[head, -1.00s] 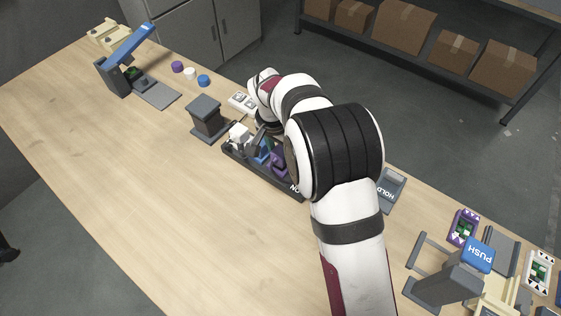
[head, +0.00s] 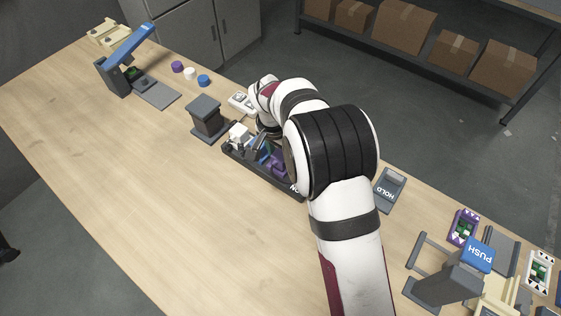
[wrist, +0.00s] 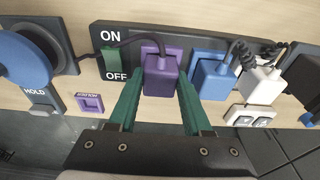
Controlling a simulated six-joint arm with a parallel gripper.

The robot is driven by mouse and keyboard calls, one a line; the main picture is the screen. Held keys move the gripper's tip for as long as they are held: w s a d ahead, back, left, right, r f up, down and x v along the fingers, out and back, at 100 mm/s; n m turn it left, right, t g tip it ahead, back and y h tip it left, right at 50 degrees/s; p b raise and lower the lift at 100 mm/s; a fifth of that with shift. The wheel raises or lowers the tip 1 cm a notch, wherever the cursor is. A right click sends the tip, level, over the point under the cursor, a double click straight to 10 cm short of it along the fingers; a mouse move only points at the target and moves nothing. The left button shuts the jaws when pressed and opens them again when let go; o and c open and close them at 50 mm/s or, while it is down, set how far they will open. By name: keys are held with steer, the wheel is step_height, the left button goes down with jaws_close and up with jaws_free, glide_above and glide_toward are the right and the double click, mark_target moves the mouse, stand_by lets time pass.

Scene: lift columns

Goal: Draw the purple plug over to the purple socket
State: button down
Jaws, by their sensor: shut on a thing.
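The purple plug (wrist: 162,74) is between the two green fingers of my gripper (wrist: 160,86) in the wrist view, and the gripper is shut on it. The plug sits at a purple plate (wrist: 149,51) on the dark ON/OFF strip (wrist: 200,32); I cannot tell whether it is fully seated.
A blue plug (wrist: 211,78) and a white plug (wrist: 261,82) with cords stand right of the purple plug. A green switch (wrist: 114,62) is on its left. A HOLD pad (head: 389,190) lies right of the arm. The table front (head: 150,200) is clear.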

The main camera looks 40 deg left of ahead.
mark_target(280, 155)
steer(key=shift+c, duration=0.2)
jaws_free()
steer(key=shift+r, duration=3.55)
steer(key=s+d+r+m, duration=0.1)
steer(key=d+r, duration=0.2)
steer(key=d, duration=0.5)
steer(key=s+d+r+m+g, duration=0.15)
steer(key=d+r, duration=0.25)
steer(key=d, duration=0.4)
steer(key=s+d+r+m, duration=0.1)
steer(key=s+d+r, duration=0.15)
steer(key=d, duration=0.55)
steer(key=s+d+m+y, duration=0.1)
steer(key=s+d, duration=0.4)
steer(key=s, duration=0.3)
steer(key=s+d+f+m, duration=0.1)
steer(key=s+d, duration=0.4)
steer(key=s, duration=0.2)
steer(key=shift+s+f+y, duration=0.15)
steer(key=shift+s+y, duration=0.2)
steer(key=shift+y, duration=0.05)
